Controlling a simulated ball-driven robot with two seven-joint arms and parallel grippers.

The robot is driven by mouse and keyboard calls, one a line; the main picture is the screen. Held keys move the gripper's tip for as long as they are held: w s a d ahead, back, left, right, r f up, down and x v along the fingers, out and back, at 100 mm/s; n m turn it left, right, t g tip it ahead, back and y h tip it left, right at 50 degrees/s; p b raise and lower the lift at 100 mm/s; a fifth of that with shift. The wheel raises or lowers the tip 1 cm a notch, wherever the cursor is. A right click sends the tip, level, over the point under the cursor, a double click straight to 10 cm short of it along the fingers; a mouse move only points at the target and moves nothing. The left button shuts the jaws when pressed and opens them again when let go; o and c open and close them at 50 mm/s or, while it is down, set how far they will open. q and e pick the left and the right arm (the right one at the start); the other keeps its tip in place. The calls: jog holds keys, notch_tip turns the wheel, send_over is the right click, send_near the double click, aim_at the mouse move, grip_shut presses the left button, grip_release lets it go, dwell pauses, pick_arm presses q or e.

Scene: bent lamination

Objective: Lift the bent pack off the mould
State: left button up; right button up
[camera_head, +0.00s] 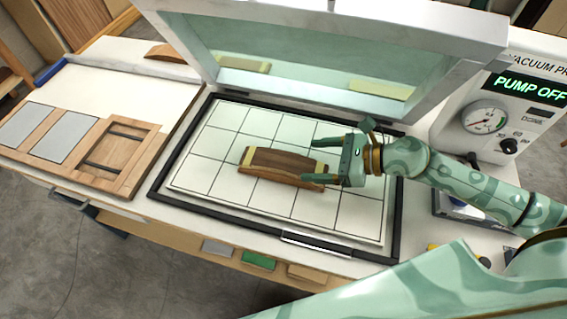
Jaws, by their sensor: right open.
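The bent pack (286,160) is a dark brown curved strip with yellow bands at its ends. It lies on the mould (281,178), a lighter wooden arched piece, near the middle of the gridded white press bed (212,145). My right gripper (320,160) comes in from the right with its two fingers spread. It is open, with the fingers around or above the right end of the pack; I cannot tell whether they touch it. My left gripper is not in view.
The press lid (465,62) with a clear sheet stands raised behind the bed. A control box reading PUMP OFF (527,88) with a gauge is at the right. A wooden tray (128,150) with grey panels is at the left. The bed around the mould is clear.

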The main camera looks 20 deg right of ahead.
aim_at(286, 161)
jog(key=x, duration=0.6)
jog(key=shift+w+a+f, duration=0.1)
jog(key=shift+a+f, duration=0.05)
jog(key=shift+a, duration=0.05)
jog(key=c, duration=1.1)
